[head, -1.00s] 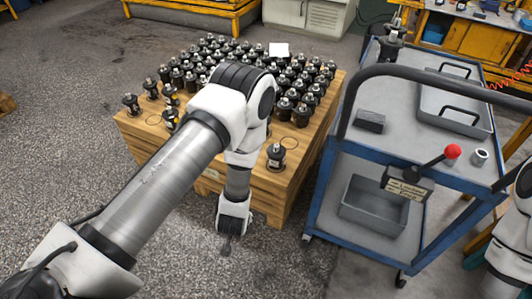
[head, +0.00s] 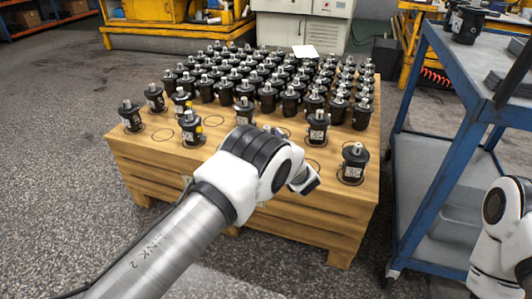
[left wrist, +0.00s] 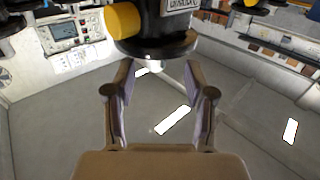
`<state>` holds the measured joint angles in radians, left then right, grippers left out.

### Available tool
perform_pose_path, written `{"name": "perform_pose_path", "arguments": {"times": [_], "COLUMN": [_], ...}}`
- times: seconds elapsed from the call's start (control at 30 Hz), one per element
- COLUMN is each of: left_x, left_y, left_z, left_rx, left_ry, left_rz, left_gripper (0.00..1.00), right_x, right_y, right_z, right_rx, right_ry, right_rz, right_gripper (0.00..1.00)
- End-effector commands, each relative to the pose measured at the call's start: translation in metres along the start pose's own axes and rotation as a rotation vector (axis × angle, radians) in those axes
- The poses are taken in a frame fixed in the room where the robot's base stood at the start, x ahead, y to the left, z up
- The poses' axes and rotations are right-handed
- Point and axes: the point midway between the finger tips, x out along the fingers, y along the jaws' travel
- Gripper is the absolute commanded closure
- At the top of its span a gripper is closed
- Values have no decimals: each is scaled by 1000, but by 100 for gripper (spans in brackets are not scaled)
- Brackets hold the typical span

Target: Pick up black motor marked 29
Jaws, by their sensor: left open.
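Black motors stand upright in rows on a wooden pallet stack (head: 250,195), each with a shaft on top and a small white label. The numbers are too small to read, so I cannot tell which is marked 29. A motor with a yellow plug (head: 191,129) stands at the front left. In the left wrist view, a black motor (left wrist: 160,28) with a yellow plug is just beyond my left gripper (left wrist: 160,80), its shaft toward the open, empty fingers. In the head view my left arm hides that gripper. My right gripper is out of view.
A white card (head: 305,51) lies at the back of the motors. A blue cart (head: 446,125) stands close on the right with dark parts on top. Several marked circles on the pallet's front part are empty. Grey floor is open at the left.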

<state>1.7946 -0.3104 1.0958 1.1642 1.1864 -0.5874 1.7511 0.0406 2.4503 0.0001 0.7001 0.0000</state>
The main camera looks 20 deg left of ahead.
Motion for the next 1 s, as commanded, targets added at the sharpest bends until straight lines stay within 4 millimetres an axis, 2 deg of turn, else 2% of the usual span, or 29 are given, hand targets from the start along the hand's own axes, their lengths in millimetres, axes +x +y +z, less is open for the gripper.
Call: {"name": "perform_pose_path", "arguments": {"times": [0.03,0.1,0.23,0.43,0.47,0.6,1.0], "left_x": [9,23,40,42,42,41,42], "left_y": [1,4,4,4,4,4,5], "left_z": [9,13,7,4,4,5,0], "left_rx": [-3,-3,-1,1,2,2,-1], "left_ry": [1,0,0,-1,-1,-1,4], "left_rz": [-2,-2,-1,0,1,1,1], "left_gripper": [46,46,46,46,49,99,100], "right_x": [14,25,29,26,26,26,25], "right_y": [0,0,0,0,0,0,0], "right_z": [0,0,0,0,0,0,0], "right_rx": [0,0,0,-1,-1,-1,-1], "right_ry": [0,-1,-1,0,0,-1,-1], "right_rz": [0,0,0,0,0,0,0], "right_gripper": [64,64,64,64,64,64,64]}}
